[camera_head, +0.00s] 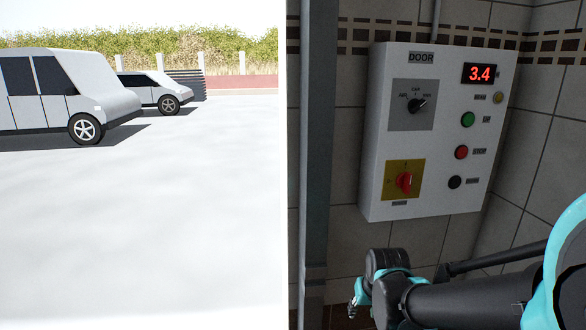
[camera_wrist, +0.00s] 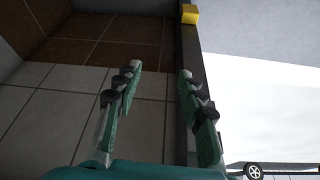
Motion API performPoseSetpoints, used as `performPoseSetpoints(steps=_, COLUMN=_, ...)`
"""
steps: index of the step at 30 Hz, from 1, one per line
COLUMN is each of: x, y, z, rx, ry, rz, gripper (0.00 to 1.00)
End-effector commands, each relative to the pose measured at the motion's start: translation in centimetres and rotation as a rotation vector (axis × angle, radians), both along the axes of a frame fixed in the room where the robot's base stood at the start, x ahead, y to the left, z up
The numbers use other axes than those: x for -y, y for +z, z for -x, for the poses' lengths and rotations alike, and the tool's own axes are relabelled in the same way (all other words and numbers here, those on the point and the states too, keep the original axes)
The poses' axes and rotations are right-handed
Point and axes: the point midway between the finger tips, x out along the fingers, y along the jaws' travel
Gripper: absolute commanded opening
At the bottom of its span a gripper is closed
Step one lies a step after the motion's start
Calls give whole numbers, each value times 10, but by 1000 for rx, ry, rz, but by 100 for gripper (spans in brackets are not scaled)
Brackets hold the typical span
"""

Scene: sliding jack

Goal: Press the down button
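The white control panel (camera_head: 435,130) is fixed to the tiled wall in the head view. The black button (camera_head: 455,182) is the lowest of the button column, beside a small label too blurred to read well. Above it are the red stop button (camera_head: 461,152) and the green up button (camera_head: 468,119). My gripper (camera_wrist: 158,70) shows in the wrist view with its two fingers apart and nothing between them. In the head view my arm is below the panel, and the gripper is small at its left end. The panel does not show in the wrist view.
The panel also has a display (camera_head: 479,74) reading 3.4, a black selector knob (camera_head: 417,105) and a red rotary switch (camera_head: 404,182). A grey door post (camera_head: 314,150) stands left of the panel. Beyond it is an open bright yard with parked vehicles (camera_head: 65,95).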

Motion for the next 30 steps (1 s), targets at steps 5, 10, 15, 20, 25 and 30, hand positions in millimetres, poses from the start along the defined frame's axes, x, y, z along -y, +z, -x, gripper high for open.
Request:
performPoseSetpoints(steps=5, x=0, y=0, z=0, rx=0, ry=0, rz=0, gripper=40)
performPoseSetpoints(steps=10, x=0, y=0, z=0, rx=0, ry=0, rz=0, gripper=20)
performPoseSetpoints(steps=15, x=0, y=0, z=0, rx=0, ry=0, rz=0, gripper=0)
performPoseSetpoints(steps=20, x=0, y=0, z=0, rx=0, ry=0, rz=0, gripper=0)
performPoseSetpoints(steps=25, x=0, y=0, z=0, rx=0, ry=0, rz=0, gripper=0)
performPoseSetpoints(steps=30, x=0, y=0, z=0, rx=0, ry=0, rz=0, gripper=0)
